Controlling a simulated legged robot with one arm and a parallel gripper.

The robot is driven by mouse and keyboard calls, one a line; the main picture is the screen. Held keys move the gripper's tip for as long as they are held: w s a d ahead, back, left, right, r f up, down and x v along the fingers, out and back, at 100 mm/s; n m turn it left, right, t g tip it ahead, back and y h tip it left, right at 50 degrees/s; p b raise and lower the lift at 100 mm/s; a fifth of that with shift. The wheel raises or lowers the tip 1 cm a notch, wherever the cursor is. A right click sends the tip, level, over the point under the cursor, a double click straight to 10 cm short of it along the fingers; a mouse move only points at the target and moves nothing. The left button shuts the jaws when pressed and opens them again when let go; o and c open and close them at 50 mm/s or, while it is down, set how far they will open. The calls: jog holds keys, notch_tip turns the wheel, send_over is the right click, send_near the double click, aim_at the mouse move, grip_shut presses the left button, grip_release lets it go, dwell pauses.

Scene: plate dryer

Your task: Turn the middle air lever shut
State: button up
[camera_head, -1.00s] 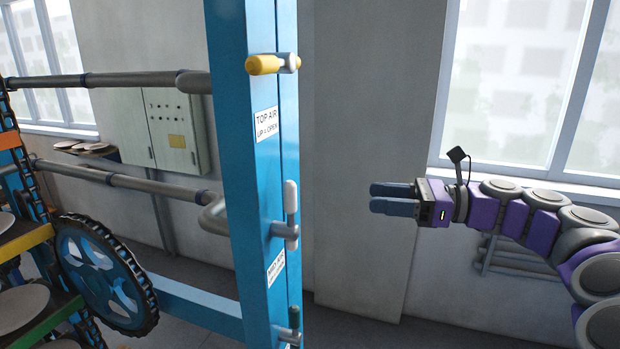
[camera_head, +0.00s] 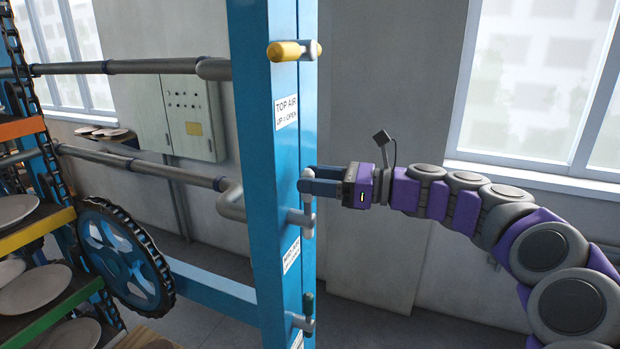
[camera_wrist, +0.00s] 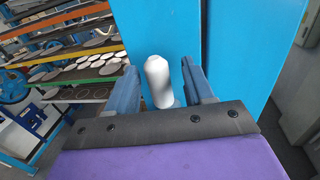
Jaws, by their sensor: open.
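The middle air lever is the one with the white handle (camera_head: 307,188). It stands upright on a grey pivot on the blue post (camera_head: 265,180), above the label that reads mid air. My gripper (camera_head: 311,181) is at the upper part of the white handle, reaching in from the right. In the wrist view the white handle (camera_wrist: 158,82) stands between my two blue fingers (camera_wrist: 160,88). The fingers are open, one on each side of it. Whether either finger touches the handle cannot be told.
A yellow lever (camera_head: 294,50) points sideways higher on the post, by the top air label (camera_head: 286,112). A dark green lever (camera_head: 308,304) stands upright lower down. Grey pipes (camera_head: 140,167), a black-rimmed wheel (camera_head: 126,258) and plate racks lie left. A grey wall box (camera_head: 187,117) hangs behind.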

jog(key=shift+w+a, duration=0.1)
jog(key=shift+a, duration=1)
jog(key=shift+d, duration=0.15)
jog(key=c, duration=0.4)
grip_shut()
